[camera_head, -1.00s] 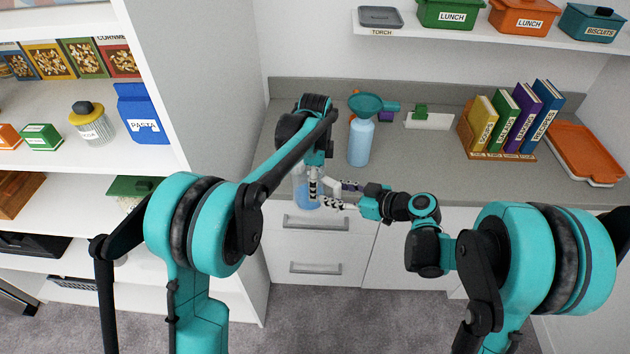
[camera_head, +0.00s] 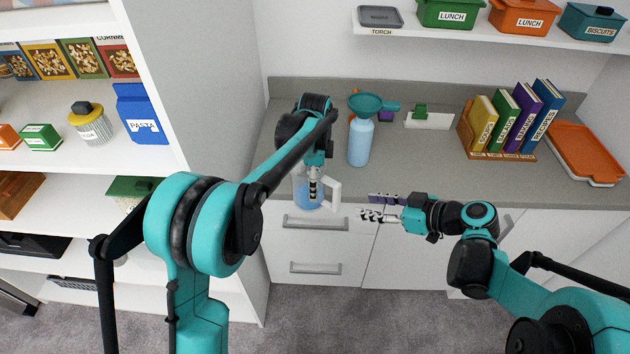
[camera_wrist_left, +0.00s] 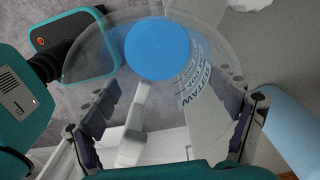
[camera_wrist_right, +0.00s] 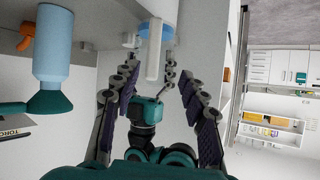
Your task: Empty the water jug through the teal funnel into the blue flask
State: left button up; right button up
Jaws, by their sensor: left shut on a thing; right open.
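The clear water jug (camera_head: 308,193) with blue water and a white handle (camera_head: 333,194) is at the counter's front edge. It also shows in the left wrist view (camera_wrist_left: 212,84). My left gripper (camera_head: 314,180) is shut on the jug from above, its fingers on both sides. The light blue flask (camera_head: 360,143) stands upright on the counter, right of the jug. The teal funnel (camera_head: 366,103) sits on the flask's top. My right gripper (camera_head: 383,206) is open and empty, right of the jug and apart from its handle.
A white block with a green top (camera_head: 428,119), a book rack (camera_head: 500,156) and an orange tray (camera_head: 586,154) stand to the right. The counter between flask and rack is clear. A tall shelf (camera_head: 205,80) bounds the left.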

pick_arm(q)
jog(key=shift+a, duration=0.1)
jog(key=shift+s, duration=0.1)
pick_arm(e)
jog(key=s+d+m+h, duration=0.3)
jog(key=s+m+h, duration=0.2)
jog(key=s, duration=0.2)
jog(key=s+d+m+h, duration=0.3)
jog(key=s+m+h, duration=0.2)
jog(key=s, duration=0.1)
jog(key=shift+s+d+f, duration=0.3)
jog(key=shift+s, duration=0.1)
pick_arm(q)
jog(key=shift+s, duration=0.1)
pick_arm(e)
jog(key=shift+s, duration=0.1)
